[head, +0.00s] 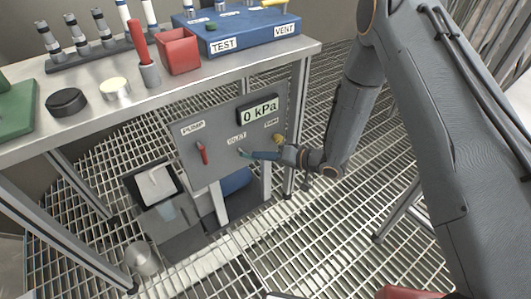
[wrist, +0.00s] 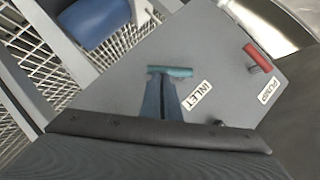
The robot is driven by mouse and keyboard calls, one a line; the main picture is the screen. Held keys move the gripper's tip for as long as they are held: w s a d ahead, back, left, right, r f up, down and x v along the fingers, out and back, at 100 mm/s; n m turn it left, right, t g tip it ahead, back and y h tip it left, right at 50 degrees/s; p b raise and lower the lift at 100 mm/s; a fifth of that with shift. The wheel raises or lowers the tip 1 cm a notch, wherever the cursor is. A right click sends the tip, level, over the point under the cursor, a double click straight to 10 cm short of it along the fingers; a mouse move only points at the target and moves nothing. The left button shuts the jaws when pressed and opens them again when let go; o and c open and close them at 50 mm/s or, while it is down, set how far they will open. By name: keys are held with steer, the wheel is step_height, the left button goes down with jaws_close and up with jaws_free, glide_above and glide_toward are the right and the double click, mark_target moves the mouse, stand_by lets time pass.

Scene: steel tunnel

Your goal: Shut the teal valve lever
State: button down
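The teal valve lever (head: 262,155) is on the grey panel (head: 220,165), below the INLET label (head: 236,138). In the wrist view the teal lever (wrist: 178,71) runs crosswise just beyond my fingertips.
A red PUMP lever (head: 203,153) hangs left of the teal one, and a yellow knob (head: 278,138) is on the right. The display (head: 258,109) reads 0 kPa. The bench top (head: 200,84) overhangs the panel. A bench leg (head: 298,125) stands close to my arm.

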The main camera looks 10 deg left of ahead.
steer(key=f+m+y+b, duration=0.2)
steer(key=m, duration=0.1)
steer(key=s+a+f+m+y+b, duration=0.1)
steer(key=y, duration=0.1)
steer(key=shift+a+m+g, duration=0.1)
steer(key=shift+m+g, duration=0.2)
steer(key=shift+g, duration=0.1)
steer(key=shift+s+a+f, duration=0.1)
steer(key=shift+a, duration=0.05)
stand_by(0.5)
steer(key=d, duration=1.3)
steer(key=shift+w+d+p, duration=0.15)
steer(key=shift+w+p, duration=0.15)
steer(key=shift+w, duration=0.1)
